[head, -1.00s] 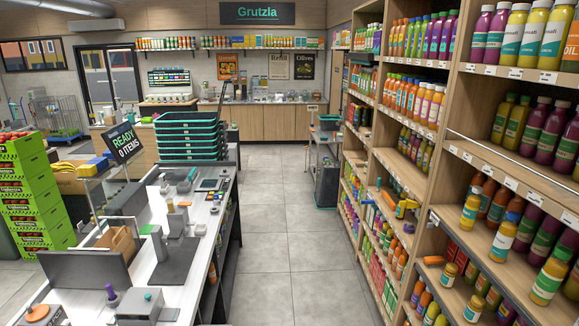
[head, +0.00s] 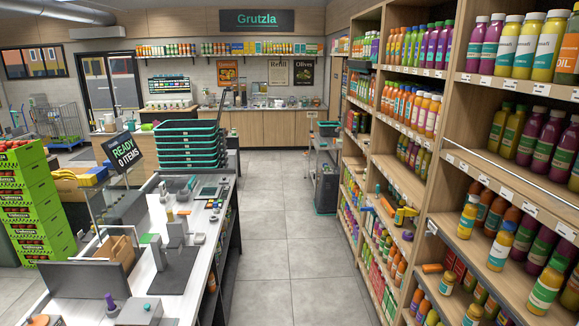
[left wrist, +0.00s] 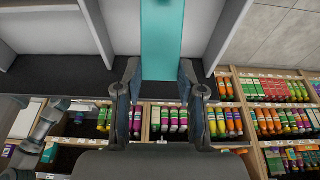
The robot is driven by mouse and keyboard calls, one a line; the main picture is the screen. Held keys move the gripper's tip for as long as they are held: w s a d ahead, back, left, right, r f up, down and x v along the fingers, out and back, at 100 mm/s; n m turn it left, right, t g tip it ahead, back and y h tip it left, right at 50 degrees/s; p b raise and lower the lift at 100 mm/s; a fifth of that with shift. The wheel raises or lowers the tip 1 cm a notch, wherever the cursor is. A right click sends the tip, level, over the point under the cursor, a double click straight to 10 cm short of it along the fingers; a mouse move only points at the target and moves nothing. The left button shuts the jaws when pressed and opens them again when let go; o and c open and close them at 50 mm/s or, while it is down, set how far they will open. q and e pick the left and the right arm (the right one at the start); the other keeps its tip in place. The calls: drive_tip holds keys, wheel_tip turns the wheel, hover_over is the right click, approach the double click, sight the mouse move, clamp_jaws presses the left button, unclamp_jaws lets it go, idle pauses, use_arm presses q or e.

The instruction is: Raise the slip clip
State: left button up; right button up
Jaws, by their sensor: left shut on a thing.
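My left gripper (left wrist: 161,84) shows in the left wrist view, with one dark finger on each side of a flat teal strip (left wrist: 163,40). It is shut on this strip, which runs up out of the top of the picture. I cannot tell whether the strip is the slip clip or part of it. Neither gripper shows in the head view, and I can make out no slip clip there.
The checkout counter (head: 205,225) runs along the left, with stacked dark baskets (head: 188,145) at its far end. Tall bottle shelves (head: 400,175) line the right. The grey-tiled aisle (head: 285,230) between them is clear, with a cart (head: 325,170) farther back.

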use_arm(q)
drive_tip(key=shift+w+r, duration=0.1)
drive_tip(key=shift+r, duration=0.25)
drive_tip(key=shift+a+r+p, duration=0.25)
drive_tip(key=shift+r+p, duration=0.35)
drive_tip(key=shift+p, duration=0.1)
drive_tip(key=shift+r, duration=0.25)
drive_tip(key=shift+a, duration=0.15)
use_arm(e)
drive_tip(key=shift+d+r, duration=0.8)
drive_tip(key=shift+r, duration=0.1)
use_arm(q)
drive_tip(key=shift+a, duration=0.15)
drive_tip(key=shift+a+r+p, duration=0.45)
drive_tip(key=shift+a+p, duration=0.1)
drive_tip(key=shift+p, duration=0.05)
drive_tip(key=shift+a+r, duration=0.45)
drive_tip(key=shift+r, duration=0.05)
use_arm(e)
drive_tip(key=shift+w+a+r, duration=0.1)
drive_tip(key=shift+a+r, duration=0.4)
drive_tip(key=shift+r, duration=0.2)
